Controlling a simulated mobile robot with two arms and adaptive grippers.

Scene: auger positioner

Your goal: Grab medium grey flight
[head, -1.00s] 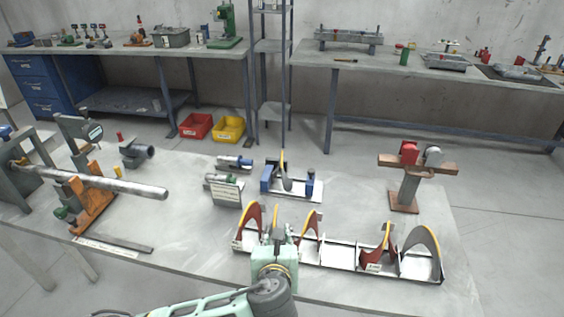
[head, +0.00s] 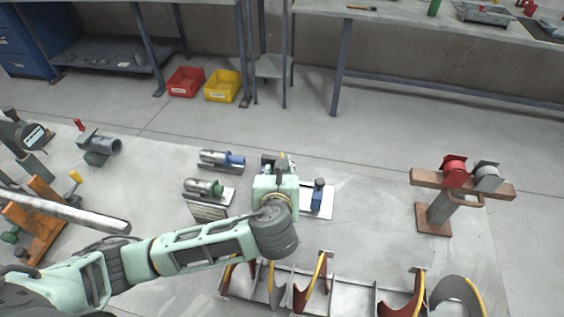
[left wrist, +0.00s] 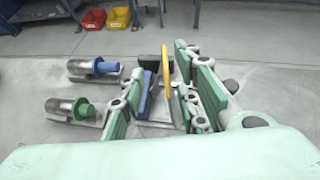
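A grey flight with a yellow edge (left wrist: 176,100) stands in a blue-ended holder (left wrist: 149,93). The left wrist view shows it between the fingers of my left gripper (left wrist: 165,100), which is open, with a gap on either side. In the head view my left gripper (head: 277,180) is over the holder (head: 318,196) and hides most of it and the flight. A rack (head: 340,297) at the bottom of the head view holds red-brown flights (head: 313,286) and a large grey flight (head: 457,292). I cannot tell sizes exactly. My right gripper is not in view.
Two motor-like cylinders, blue-ended (head: 221,158) and green-ended (head: 203,187), lie left of the gripper. A post with red and grey clamps (head: 455,170) stands at right. A long metal shaft (head: 65,211) is at left. The table between holder and post is clear.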

